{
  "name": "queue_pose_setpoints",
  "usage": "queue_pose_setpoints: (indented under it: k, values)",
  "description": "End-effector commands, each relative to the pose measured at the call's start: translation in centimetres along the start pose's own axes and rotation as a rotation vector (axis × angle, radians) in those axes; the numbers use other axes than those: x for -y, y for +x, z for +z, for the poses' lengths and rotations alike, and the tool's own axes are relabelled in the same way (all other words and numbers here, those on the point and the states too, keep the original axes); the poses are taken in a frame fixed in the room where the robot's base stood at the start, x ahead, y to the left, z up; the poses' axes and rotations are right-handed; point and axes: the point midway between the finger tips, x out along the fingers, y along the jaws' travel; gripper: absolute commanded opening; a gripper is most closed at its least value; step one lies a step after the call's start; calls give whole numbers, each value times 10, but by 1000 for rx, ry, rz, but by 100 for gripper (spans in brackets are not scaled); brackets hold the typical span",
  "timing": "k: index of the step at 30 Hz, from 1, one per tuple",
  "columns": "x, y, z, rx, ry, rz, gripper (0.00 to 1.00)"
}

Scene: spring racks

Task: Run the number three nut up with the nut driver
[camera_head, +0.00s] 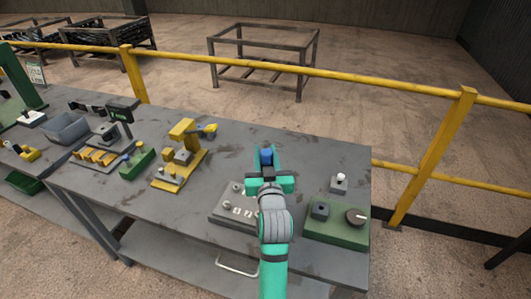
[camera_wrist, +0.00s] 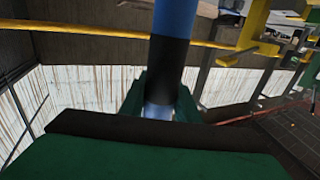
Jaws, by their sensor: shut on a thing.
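My gripper (camera_head: 266,166) is shut on a blue cylinder with a black band, which I take to be the nut driver (camera_head: 266,155). In the wrist view the driver (camera_wrist: 173,22) stands between the two green fingers (camera_wrist: 158,108). The lower end of the driver is hidden. A grey plate (camera_head: 222,217) with studs or nuts and small white labels lies on the bench, just in front and left of my gripper and partly behind my arm. The labels are too small to read, so I cannot tell which nut is number three.
A green block (camera_head: 333,233) with a dark knob and square socket sits right of my arm. A small grey block (camera_head: 339,186) with a white ball stands behind it. Yellow fixtures (camera_head: 182,157) stand left on the bench (camera_head: 213,133). A yellow railing (camera_head: 300,70) runs behind.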

Motion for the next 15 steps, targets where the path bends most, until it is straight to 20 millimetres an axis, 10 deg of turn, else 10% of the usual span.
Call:
queue_pose_setpoints:
  k: [15]
  values:
    - [0,0,4,0,0,0,0]
